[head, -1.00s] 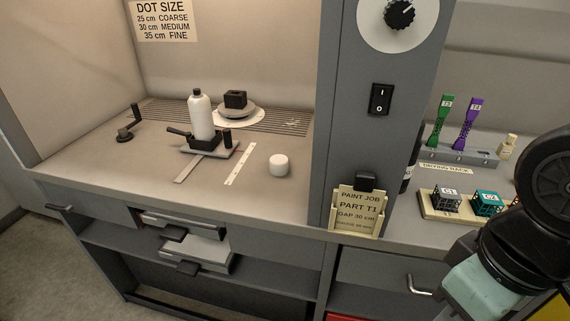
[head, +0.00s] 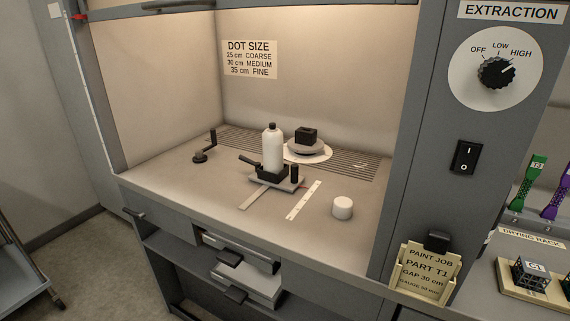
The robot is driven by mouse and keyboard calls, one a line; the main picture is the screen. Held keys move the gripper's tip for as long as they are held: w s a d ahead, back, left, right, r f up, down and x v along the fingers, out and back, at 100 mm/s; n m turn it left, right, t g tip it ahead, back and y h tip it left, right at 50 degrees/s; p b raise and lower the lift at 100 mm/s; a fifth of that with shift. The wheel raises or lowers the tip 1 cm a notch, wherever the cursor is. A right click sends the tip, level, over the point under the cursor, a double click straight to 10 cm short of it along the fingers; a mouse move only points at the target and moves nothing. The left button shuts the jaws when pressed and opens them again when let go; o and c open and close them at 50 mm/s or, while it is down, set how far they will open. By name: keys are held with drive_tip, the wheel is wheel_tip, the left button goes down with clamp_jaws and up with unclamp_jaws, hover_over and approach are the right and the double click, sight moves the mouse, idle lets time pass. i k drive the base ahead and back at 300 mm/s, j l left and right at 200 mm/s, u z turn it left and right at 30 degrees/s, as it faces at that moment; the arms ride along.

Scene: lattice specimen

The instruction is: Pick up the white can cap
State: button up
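The white can cap (head: 343,208) is a short white cylinder standing on the booth floor near its front edge, right of the white scale strip. A white can (head: 272,152) with a dark top stands upright in a black holder (head: 270,178) farther left and back. My gripper is outside the head view, so its fingers cannot be seen.
A dark block (head: 307,135) sits on a round turntable behind the can. A crank (head: 205,149) stands at left. The job card holder (head: 426,272) hangs on the grey post at right. Booth floor around the cap is mostly clear.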

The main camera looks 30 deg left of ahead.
sight(343, 205)
drive_tip(key=u, duration=0.4)
drive_tip(key=i+j+u, duration=0.1)
drive_tip(key=u, duration=0.65)
drive_tip(key=i+u, duration=0.1)
drive_tip(key=u, duration=0.3)
drive_tip(key=i+j+u, duration=0.1)
drive_tip(key=i, duration=0.35)
